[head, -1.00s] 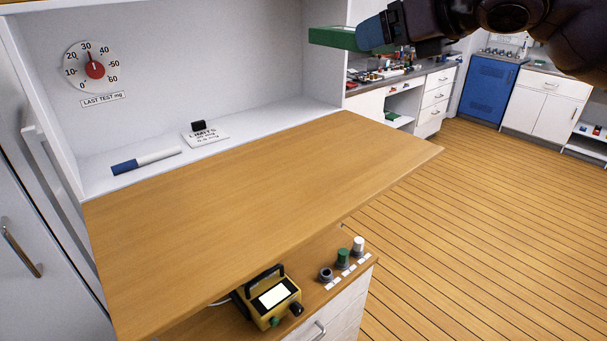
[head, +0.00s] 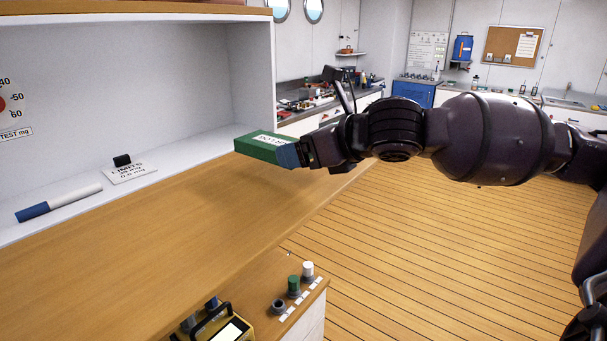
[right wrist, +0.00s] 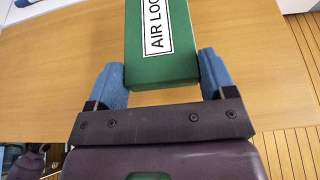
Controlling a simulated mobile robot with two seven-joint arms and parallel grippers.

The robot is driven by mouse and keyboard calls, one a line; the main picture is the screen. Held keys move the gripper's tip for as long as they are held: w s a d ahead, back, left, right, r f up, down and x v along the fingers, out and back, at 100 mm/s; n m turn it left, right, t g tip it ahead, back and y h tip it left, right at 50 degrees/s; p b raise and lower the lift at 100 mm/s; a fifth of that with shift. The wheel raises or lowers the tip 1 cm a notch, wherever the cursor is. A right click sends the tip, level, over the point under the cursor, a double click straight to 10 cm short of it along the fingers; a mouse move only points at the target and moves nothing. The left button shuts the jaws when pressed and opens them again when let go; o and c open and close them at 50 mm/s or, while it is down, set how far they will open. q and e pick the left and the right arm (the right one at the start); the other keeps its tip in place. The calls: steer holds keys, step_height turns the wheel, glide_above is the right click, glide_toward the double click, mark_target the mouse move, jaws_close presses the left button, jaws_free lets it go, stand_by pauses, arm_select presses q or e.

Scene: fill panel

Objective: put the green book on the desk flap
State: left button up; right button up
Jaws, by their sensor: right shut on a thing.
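The green book (head: 262,147) has a white label and is held flat above the far right part of the wooden desk flap (head: 150,250). My right gripper (head: 288,155) is shut on the book's near end. In the right wrist view the book (right wrist: 161,69) sits between the two blue fingertips (right wrist: 163,78), its label reading "AIR LOG", partly cut off. The flap (right wrist: 60,70) shows beneath it. A shadow lies on the flap below the book, and a gap seems to remain between them. My left gripper is not in view.
A blue and white marker (head: 60,202) and a "LIMITS" card (head: 129,172) with a black clip lie on the white shelf behind the flap. A yellow meter (head: 218,325) and several knobs (head: 294,285) are lower, in front. The flap's top is clear.

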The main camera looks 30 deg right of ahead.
mark_target(304, 186)
steer(key=shift+f, duration=2.1)
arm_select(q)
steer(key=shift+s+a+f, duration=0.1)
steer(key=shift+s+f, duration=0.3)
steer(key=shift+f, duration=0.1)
arm_select(e)
steer(key=shift+r, duration=0.1)
steer(key=o, duration=1.1)
steer(key=shift+f, duration=0.2)
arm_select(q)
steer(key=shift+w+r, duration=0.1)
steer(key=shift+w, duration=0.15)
arm_select(e)
steer(key=shift+r, duration=0.15)
